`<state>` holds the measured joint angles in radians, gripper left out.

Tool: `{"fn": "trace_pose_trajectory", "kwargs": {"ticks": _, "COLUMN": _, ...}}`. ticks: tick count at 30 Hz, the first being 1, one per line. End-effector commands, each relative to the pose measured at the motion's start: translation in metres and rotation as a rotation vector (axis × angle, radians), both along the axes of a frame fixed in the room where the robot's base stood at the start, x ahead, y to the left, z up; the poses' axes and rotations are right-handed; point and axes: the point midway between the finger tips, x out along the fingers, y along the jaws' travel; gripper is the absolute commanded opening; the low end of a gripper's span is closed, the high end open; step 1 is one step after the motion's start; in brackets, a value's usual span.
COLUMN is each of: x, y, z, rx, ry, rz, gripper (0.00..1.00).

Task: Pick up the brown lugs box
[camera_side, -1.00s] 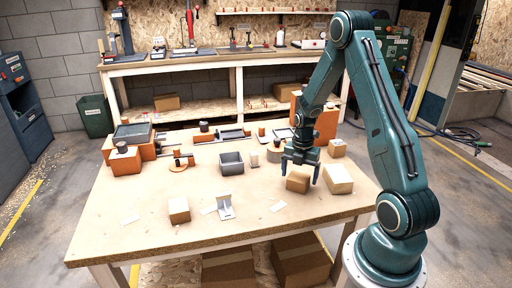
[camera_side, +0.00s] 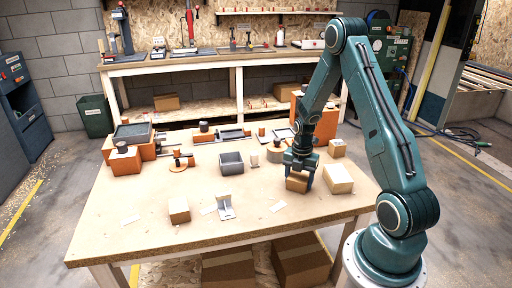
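A small brown box (camera_side: 296,184) sits on the right half of the wooden table, with my gripper (camera_side: 299,174) over it. The fingers reach down around the box, one on each side, and the gripper hides its upper part. I cannot tell whether the fingers press on it or whether it is clear of the table. Other brown boxes stand nearby: a larger one (camera_side: 338,179) just to the right, a small one (camera_side: 337,148) behind, and one (camera_side: 179,210) at the front left. Labels are too small to read, so I cannot tell which is the lugs box.
A grey open bin (camera_side: 232,163) stands left of my gripper, and a metal bracket (camera_side: 225,207) stands nearer the front. An orange block (camera_side: 318,128) rises behind my gripper. Flat labels lie on the table (camera_side: 150,238). The front of the table is mostly clear.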

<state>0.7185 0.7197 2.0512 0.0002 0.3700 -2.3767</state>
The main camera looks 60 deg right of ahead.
Motion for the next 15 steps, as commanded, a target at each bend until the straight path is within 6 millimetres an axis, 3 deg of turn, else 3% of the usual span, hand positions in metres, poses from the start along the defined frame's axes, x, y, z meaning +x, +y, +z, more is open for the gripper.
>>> {"fn": "trace_pose_trajectory", "kwargs": {"ticks": 3, "x": 0.0001, "y": -0.0001, "z": 0.0003, "rx": 0.000, "ry": 0.000, "rz": 0.000, "gripper": 0.38}}
{"fn": "trace_pose_trajectory", "kwargs": {"ticks": 15, "x": 0.0003, "y": -0.0004, "z": 0.0044, "rx": -0.001, "ry": -0.001, "rz": 0.000, "gripper": 0.38}}
